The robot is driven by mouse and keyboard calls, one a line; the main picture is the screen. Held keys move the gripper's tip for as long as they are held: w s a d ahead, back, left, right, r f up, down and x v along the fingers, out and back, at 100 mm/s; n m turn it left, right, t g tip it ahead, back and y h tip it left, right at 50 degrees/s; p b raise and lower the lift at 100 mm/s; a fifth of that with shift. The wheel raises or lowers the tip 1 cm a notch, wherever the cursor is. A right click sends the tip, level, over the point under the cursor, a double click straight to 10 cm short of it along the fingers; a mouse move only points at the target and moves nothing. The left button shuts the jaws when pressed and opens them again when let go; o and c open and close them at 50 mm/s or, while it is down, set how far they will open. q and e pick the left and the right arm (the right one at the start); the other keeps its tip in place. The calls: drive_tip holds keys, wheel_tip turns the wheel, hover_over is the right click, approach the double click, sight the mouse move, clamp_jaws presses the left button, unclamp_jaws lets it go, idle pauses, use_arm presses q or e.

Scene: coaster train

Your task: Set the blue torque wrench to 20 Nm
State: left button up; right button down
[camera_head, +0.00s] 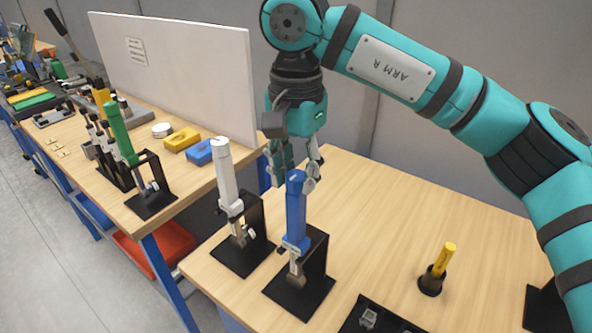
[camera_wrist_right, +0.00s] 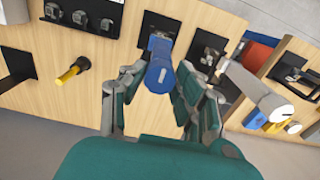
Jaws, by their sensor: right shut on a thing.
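The blue torque wrench (camera_head: 296,212) stands upright, handle up, in a black holder (camera_head: 318,262) on the wooden table. Its blue handle end (camera_wrist_right: 158,76) shows between the fingers in the right wrist view. My right gripper (camera_head: 298,172) reaches down from above and is shut on the blue torque wrench near the top of its handle. Its fingers (camera_wrist_right: 160,70) lie on both sides of the handle. The scale and its setting are too small to read. My left gripper is not in view.
A white-handled wrench (camera_head: 226,172) stands in its holder close to the left. A yellow-handled tool (camera_head: 444,260) stands in a black cup to the right. A green-handled wrench (camera_head: 117,133) and a white panel (camera_head: 180,70) are on the far table. The table's back right is clear.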

sight(296, 175)
drive_tip(key=c, duration=1)
unclamp_jaws()
drive_tip(key=shift+o, duration=0.2)
drive_tip(key=shift+r, duration=0.15)
wheel_tip(296, 175, up, 12)
